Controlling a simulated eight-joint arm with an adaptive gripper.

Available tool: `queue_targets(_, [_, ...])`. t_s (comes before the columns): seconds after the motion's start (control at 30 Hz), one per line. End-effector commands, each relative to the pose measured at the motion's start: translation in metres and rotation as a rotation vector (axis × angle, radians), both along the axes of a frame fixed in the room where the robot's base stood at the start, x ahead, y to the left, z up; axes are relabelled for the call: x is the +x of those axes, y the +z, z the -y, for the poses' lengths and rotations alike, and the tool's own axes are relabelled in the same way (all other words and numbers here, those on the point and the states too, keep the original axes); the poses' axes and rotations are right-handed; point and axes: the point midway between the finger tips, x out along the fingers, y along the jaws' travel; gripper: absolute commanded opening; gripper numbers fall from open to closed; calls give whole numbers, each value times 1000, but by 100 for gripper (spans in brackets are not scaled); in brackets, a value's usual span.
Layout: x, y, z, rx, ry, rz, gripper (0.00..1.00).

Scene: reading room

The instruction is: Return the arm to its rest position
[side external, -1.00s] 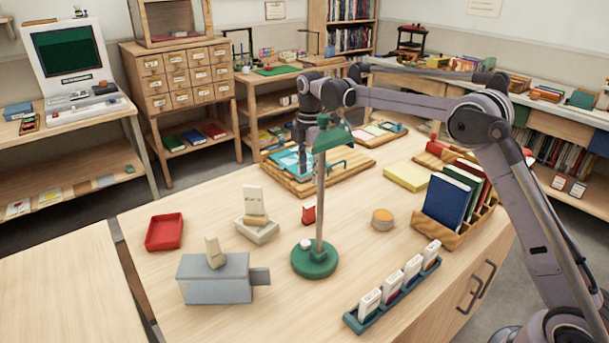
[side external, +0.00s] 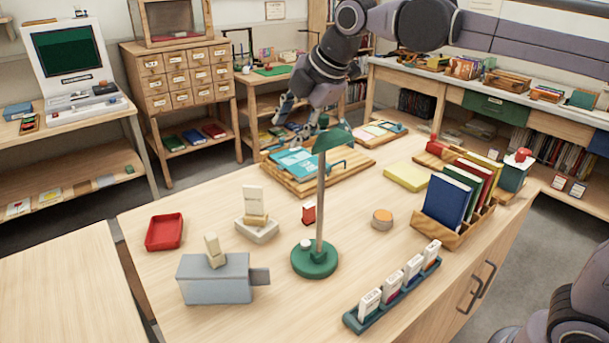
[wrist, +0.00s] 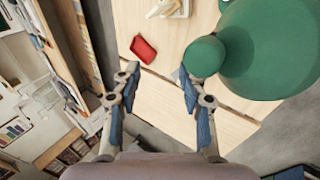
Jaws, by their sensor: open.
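My gripper (side external: 301,114) is raised above the far part of the table in the side view, over the wooden board (side external: 293,186) with the teal book (side external: 293,162). Its fingers are spread apart. In the wrist view, my gripper (wrist: 158,88) is open with nothing between the fingertips. My arm reaches in from the upper right of the side view, high above the table.
A green lamp (side external: 315,259) stands mid-table; its shade looms large and close in the wrist view (wrist: 268,45). Also on the table are a red tray (side external: 164,232), a grey box (side external: 215,278), a book rack (side external: 447,238) and a teal card holder (side external: 399,294).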

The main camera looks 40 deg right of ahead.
Motion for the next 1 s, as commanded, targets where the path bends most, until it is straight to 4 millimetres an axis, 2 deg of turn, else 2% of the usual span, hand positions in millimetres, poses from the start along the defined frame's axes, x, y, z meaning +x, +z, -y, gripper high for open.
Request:
queue_targets(0.17, [-51,10,-12,38,0,19,43])
queue_targets(0.4, [-130,-2,-13,79,-39,-52,43])
queue_targets(0.63, [-191,-22,-8,106,-79,-112,43])
queue_targets(0.73, [-203,-40,4,158,-193,-129,43])
queue_targets(1.0, [-193,-92,48,396,-678,-117,43])
